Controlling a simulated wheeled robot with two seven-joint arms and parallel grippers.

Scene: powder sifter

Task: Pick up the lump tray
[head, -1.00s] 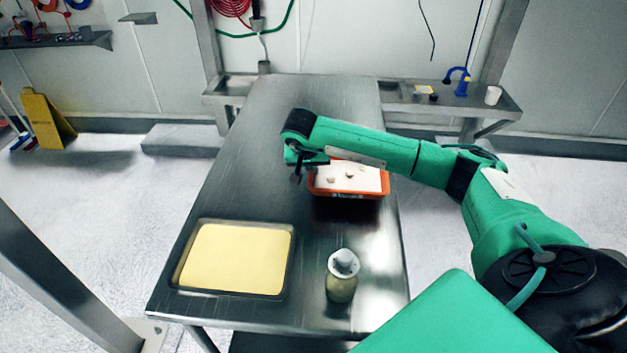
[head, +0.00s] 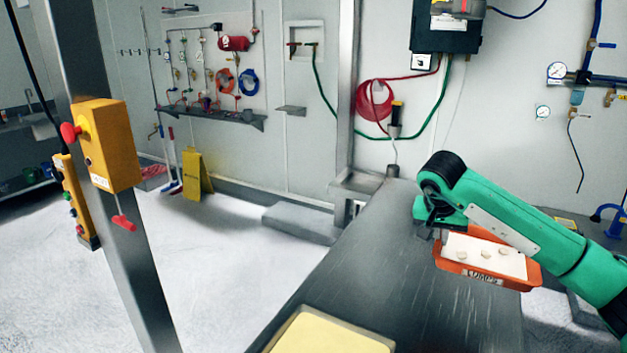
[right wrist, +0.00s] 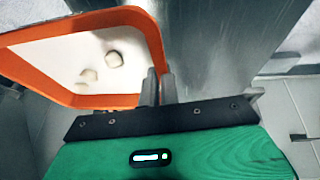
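The lump tray (head: 487,277) is an orange tray with white powder and a few pale lumps, with a "LUMPS" label on its front. It is at the right in the head view, over the right part of the steel table. My right gripper (head: 430,232) is at its left side. In the right wrist view the tray (right wrist: 153,35) fills the upper left, and the fingers (right wrist: 160,88) are close together with its orange rim between them. I cannot tell surely whether the tray is clear of the table. My left gripper is not in view.
The steel table (head: 345,275) has bare room left of the tray. A tray of yellow powder (head: 330,335) is cut off at the bottom. A steel post (head: 120,240) with a yellow control box (head: 108,145) stands at the left. A yellow floor sign (head: 196,175) stands behind.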

